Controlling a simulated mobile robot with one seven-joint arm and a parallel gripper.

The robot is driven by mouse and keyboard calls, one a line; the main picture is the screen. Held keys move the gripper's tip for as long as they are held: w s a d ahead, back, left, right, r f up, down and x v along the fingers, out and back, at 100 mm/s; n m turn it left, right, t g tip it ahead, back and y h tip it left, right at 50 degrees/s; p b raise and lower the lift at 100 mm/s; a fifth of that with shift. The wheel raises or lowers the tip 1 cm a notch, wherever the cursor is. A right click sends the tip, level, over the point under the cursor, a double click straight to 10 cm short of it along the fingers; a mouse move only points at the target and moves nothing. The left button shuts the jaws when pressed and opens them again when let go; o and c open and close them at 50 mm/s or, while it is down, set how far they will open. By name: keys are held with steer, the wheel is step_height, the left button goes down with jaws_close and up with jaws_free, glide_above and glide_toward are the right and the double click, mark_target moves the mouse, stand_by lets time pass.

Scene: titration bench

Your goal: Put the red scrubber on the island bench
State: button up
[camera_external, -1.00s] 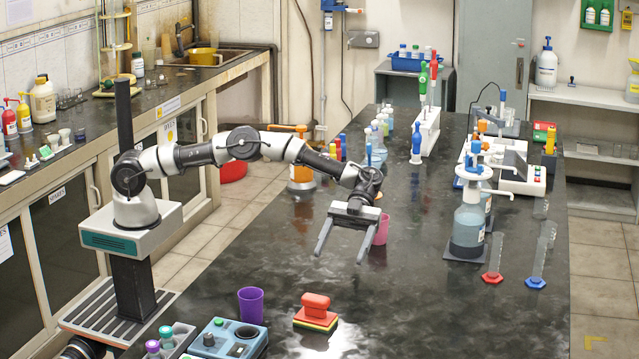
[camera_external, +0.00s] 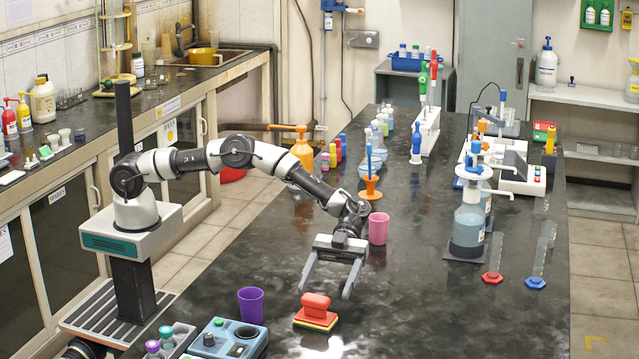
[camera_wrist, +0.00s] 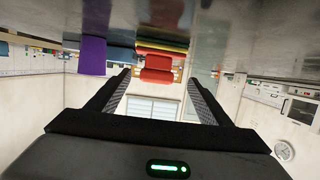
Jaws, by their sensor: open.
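The red scrubber (camera_external: 316,304) sits on top of a small stack of coloured pads (camera_external: 315,320) on the dark island bench (camera_external: 420,310). My gripper (camera_external: 324,293) is open and empty, its fingers reaching toward the scrubber from behind and above it. In the external view one finger is close to the scrubber's upper left and the other is to its right. In the wrist view the scrubber (camera_wrist: 156,75) appears upside down, ahead of and between the fingertips (camera_wrist: 160,78). I cannot tell whether any finger touches it.
A purple cup (camera_external: 251,305) stands left of the scrubber, with a blue-grey device (camera_external: 228,340) in front of it. A pink cup (camera_external: 378,228) stands behind my gripper. The bench to the right of the scrubber is clear up to the red-based cylinder (camera_external: 493,262).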

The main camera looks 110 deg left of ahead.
mark_target(318, 297)
steer(key=x, duration=0.4)
steer(key=shift+s+d+r, duration=0.1)
steer(key=shift+s+d, duration=0.15)
steer(key=c, duration=1.2)
